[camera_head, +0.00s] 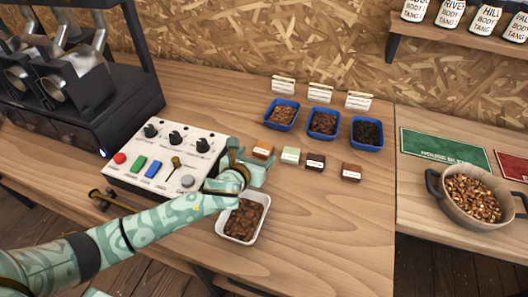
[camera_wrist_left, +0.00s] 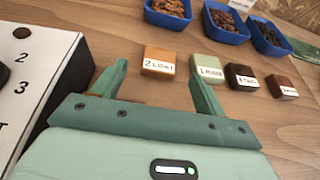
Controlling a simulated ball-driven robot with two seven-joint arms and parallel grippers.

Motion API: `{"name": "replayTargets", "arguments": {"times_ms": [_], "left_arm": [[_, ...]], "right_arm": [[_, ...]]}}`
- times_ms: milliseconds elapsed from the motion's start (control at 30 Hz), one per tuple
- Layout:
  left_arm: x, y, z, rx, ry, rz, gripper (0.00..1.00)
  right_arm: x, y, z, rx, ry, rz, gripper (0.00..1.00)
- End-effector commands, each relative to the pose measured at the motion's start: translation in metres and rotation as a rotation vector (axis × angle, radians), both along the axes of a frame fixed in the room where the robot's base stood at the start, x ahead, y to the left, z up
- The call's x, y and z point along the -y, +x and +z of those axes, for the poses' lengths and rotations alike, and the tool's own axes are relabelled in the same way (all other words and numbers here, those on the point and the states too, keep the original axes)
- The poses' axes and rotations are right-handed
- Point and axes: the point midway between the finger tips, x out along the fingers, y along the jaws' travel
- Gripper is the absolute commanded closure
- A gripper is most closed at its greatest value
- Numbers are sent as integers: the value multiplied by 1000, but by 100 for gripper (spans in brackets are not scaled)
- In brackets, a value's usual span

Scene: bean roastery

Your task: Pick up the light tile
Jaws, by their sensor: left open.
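Four small labelled tiles lie in a row on the wooden table: an orange-brown tile (camera_head: 263,149), a pale green tile (camera_head: 290,156), a dark brown tile (camera_head: 316,161) and a reddish-brown tile (camera_head: 351,173). My left gripper (camera_head: 266,169) is open and empty, just short of the row. In the left wrist view the orange-brown tile (camera_wrist_left: 159,62) shows between and beyond its fingertips, apart from them; the pale green tile (camera_wrist_left: 208,70) is beside the right finger. My right gripper is not in view.
A control box (camera_head: 140,170) with knobs and buttons stands left of the gripper. A white tray (camera_head: 227,234) of beans is below it. Blue trays (camera_head: 323,134) of beans stand behind the tiles. A pot (camera_head: 443,205) stands right. The table right of the white tray is clear.

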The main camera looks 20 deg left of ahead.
Motion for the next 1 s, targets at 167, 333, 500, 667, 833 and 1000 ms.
{"name": "replayTargets", "arguments": {"times_ms": [167,333,500,667,833,1000], "left_arm": [[2,19,-10,0,-1,1,27],[3,44,-22,-2,0,1,27],[4,52,-22,0,-1,0,27],[4,52,-20,1,-1,0,30],[4,52,-20,1,-1,0,77],[4,52,-20,1,-1,0,77]], "right_arm": [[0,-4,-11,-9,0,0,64],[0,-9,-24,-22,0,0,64],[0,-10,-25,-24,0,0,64],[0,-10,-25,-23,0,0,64],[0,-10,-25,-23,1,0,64],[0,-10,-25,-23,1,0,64]]}}
